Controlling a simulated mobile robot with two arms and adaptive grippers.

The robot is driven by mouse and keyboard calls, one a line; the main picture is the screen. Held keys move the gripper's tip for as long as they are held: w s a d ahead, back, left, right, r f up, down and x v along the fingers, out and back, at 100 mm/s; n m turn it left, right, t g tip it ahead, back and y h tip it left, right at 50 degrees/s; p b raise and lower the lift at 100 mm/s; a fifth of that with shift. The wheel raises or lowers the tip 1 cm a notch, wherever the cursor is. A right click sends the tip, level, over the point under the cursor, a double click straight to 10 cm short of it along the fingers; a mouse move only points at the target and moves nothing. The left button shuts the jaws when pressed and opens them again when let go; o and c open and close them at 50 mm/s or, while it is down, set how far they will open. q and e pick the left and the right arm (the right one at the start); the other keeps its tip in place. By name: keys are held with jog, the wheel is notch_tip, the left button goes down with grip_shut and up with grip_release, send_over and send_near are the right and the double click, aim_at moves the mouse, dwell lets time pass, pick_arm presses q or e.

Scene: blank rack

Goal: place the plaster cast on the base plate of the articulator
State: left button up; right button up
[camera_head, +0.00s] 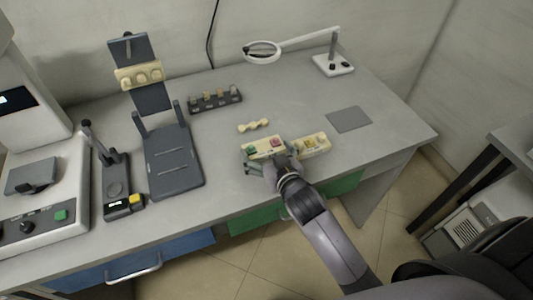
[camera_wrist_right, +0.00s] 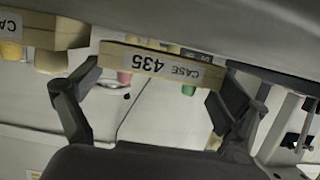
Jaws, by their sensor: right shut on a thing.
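My right gripper (camera_head: 270,162) is shut on a cream plaster cast (camera_head: 262,147) with green and pink teeth, near the table's front edge. In the right wrist view the cast (camera_wrist_right: 160,64) sits between the two fingers, and its label reads CASE 435, upside down. I cannot tell whether it is clear of the table. The articulator stands to the left. Its dark base plate (camera_head: 173,158) is bare, with two slots, and its raised upper arm (camera_head: 128,48) bears another cream cast (camera_head: 140,75). My left gripper is not in view.
A second loose cast (camera_head: 313,145) with yellow teeth lies just right of the held one. A cream bite piece (camera_head: 253,125) and a dark rack (camera_head: 215,98) lie behind. A small dark device (camera_head: 122,185) stands left of the base plate. A grey pad (camera_head: 348,119) lies right.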

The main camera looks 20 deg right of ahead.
jog(key=shift+f, duration=0.4)
jog(key=shift+f, duration=0.1)
jog(key=o, duration=1)
jog(key=shift+f, duration=0.1)
